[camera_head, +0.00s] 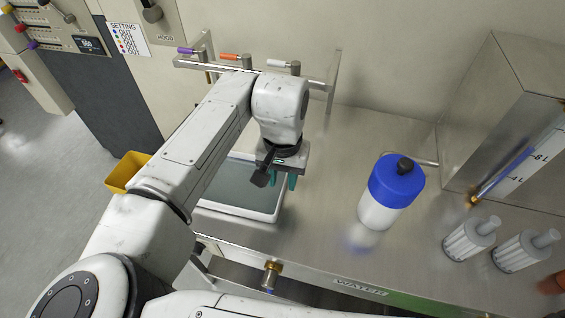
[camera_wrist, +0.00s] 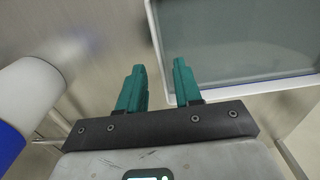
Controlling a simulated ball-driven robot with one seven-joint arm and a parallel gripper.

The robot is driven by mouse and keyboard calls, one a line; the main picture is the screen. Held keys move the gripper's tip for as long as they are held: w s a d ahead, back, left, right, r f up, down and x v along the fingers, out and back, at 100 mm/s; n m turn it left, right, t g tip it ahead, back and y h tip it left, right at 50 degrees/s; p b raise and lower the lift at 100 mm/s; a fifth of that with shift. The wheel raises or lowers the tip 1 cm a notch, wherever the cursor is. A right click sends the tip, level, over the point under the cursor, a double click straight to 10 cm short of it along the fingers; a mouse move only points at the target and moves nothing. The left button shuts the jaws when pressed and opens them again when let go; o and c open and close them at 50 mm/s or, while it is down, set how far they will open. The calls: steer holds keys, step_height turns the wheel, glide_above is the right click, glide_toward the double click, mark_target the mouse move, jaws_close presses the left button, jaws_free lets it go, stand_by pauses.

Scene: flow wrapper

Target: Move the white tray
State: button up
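The white tray (camera_head: 240,212) lies on the steel counter in the head view, partly hidden behind my arm. It has a white rim and a grey-green inside. In the wrist view its rim (camera_wrist: 157,40) passes behind the gap between my fingers. My gripper (camera_head: 281,181) points down at the tray's right edge, with two teal fingers. In the wrist view my gripper (camera_wrist: 158,66) has its fingers apart, with a clear gap and nothing visibly held. The right finger overlaps the tray's edge in that picture. I cannot tell how high the fingertips are above the rim.
A white bottle with a blue top (camera_head: 392,192) stands right of the tray. White ribbed cylinders (camera_head: 470,240) stand farther right, by a steel tank (camera_head: 500,115). A rail with coloured handles (camera_head: 262,66) runs behind. A yellow bin (camera_head: 127,171) is at left. The counter between tray and bottle is clear.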

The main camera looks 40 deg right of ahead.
mark_target(283, 188)
steer(key=shift+f, duration=2)
jaws_close()
